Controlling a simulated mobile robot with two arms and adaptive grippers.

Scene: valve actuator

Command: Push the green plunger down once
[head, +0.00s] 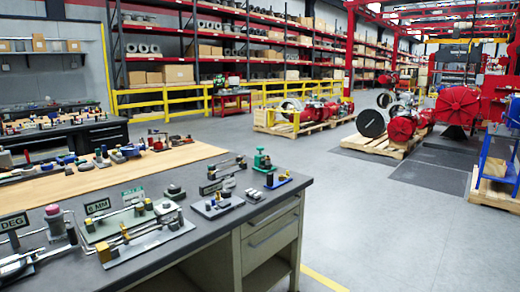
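A small green device with an upright plunger-like top (262,159) stands on the workbench (170,259), near its far right corner. It is small in the picture, and I cannot tell how far its top is raised. No gripper is in the head view, and nothing touches the green device.
Beside the green device is a blue fixture (278,181) at the bench edge. Metal fixtures (147,240) and small signs (97,206) crowd the bench front. A wooden surface (110,178) lies behind. Open grey floor (375,220) is to the right, with pallets (384,146) farther off.

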